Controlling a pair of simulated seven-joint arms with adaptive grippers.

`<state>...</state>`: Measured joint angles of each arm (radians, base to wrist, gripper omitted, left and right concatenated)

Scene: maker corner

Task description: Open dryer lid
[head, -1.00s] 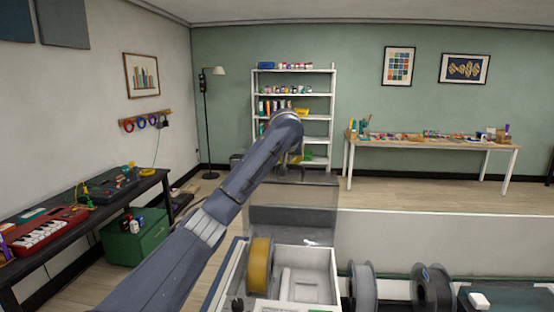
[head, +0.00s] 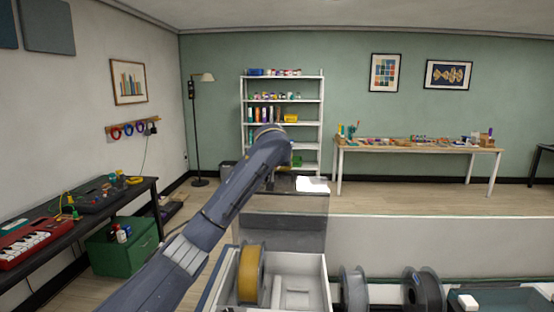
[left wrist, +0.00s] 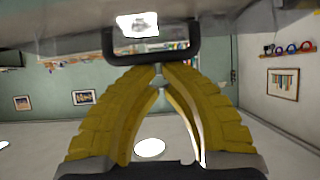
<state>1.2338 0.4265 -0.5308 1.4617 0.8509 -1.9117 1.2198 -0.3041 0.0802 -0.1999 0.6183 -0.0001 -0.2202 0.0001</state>
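The dryer (head: 321,276) is a pale open-topped box at the bottom middle of the head view, with a yellow spool (head: 249,273) inside. Its see-through lid (head: 283,228) stands raised at the back of the box. My left gripper (head: 288,173) is at the lid's top, mostly hidden behind my arm. In the left wrist view, the yellow fingers (left wrist: 160,72) come together at the bar of a dark U-shaped handle (left wrist: 124,59) on the lid. They look shut on it, though the contact is partly hidden. My right gripper is in neither view.
A dark side table (head: 60,232) with a red keyboard stands at left. Open floor lies beyond.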

